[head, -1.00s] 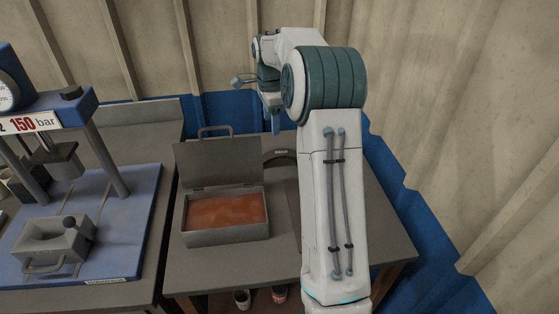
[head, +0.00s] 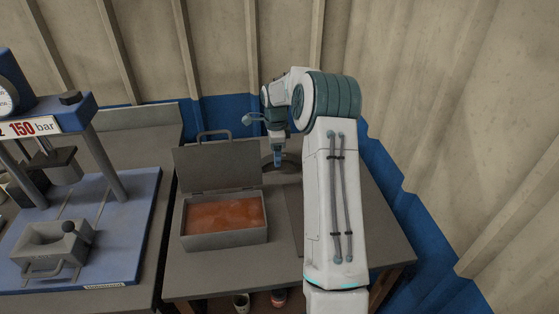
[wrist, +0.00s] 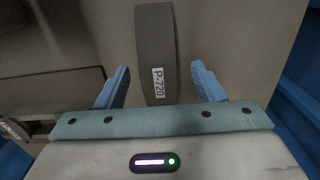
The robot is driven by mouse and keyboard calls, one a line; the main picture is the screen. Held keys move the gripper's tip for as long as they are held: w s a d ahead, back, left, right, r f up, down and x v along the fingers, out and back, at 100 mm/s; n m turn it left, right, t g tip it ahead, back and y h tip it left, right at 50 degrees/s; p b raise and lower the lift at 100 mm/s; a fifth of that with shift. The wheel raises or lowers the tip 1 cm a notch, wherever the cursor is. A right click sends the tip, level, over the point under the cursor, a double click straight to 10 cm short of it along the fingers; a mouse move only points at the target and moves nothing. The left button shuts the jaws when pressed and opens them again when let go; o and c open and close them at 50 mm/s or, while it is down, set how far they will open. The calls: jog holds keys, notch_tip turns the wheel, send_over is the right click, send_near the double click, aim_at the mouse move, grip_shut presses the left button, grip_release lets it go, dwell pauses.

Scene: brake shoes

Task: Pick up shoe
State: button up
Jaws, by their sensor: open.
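The shoe is a dark curved piece (wrist: 156,45) with a white label reading P-720. In the wrist view it lies between the two blue fingers of my gripper (wrist: 162,88), apart from both of them. In the head view my gripper (head: 279,163) points down over the shoe (head: 268,167), behind and right of the open metal box. Most of the shoe is hidden there by my gripper and arm. My gripper is open and empty.
The open metal box (head: 226,238) with reddish contents and a raised lid stands on the table, left of my arm. A blue press (head: 125,240) stands on the left bench. Cups (head: 241,302) sit below the table's front edge. The wall is close behind.

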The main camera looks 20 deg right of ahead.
jog(key=f, duration=0.4)
jog(key=shift+s+d+p, duration=0.15)
jog(key=shift+d+p, duration=0.05)
jog(key=shift+p, duration=0.15)
jog(key=c, duration=1.3)
jog(key=shift+r, duration=0.1)
notch_tip(320, 180, up, 10)
jog(key=shift+f+b, duration=0.1)
jog(key=shift+b, duration=0.65)
